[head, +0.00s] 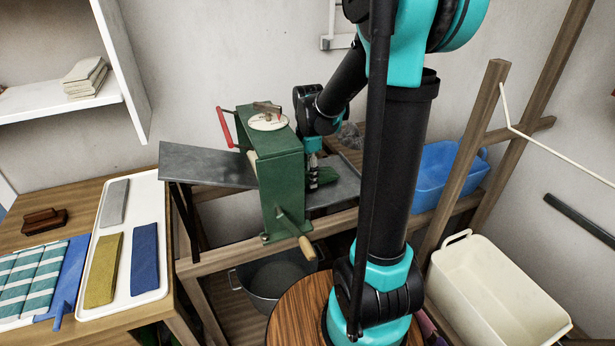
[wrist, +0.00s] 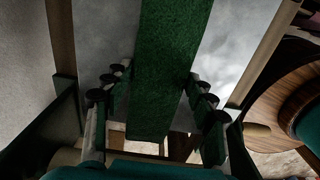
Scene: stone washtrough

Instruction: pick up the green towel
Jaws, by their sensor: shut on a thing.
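The green towel (wrist: 170,70) is a long, textured strip running down the middle of the wrist view, over a grey metal board (wrist: 218,50). My gripper (wrist: 160,108) has its fingers on both sides of the towel and is shut on it. In the head view my gripper (head: 314,174) is just right of the green wringer (head: 280,175), low over the grey board (head: 340,190). Only a small dark green part of the towel (head: 328,175) shows there, beside the fingers. I cannot tell whether the towel touches the board.
The wringer has a red handle (head: 226,128) and a wooden-gripped crank (head: 305,247). A white tray (head: 146,285) with grey, mustard and blue cloths lies on the left table. A dark tub (head: 275,280) sits below. A blue basin (head: 435,170) and cream tub (head: 490,290) stand right.

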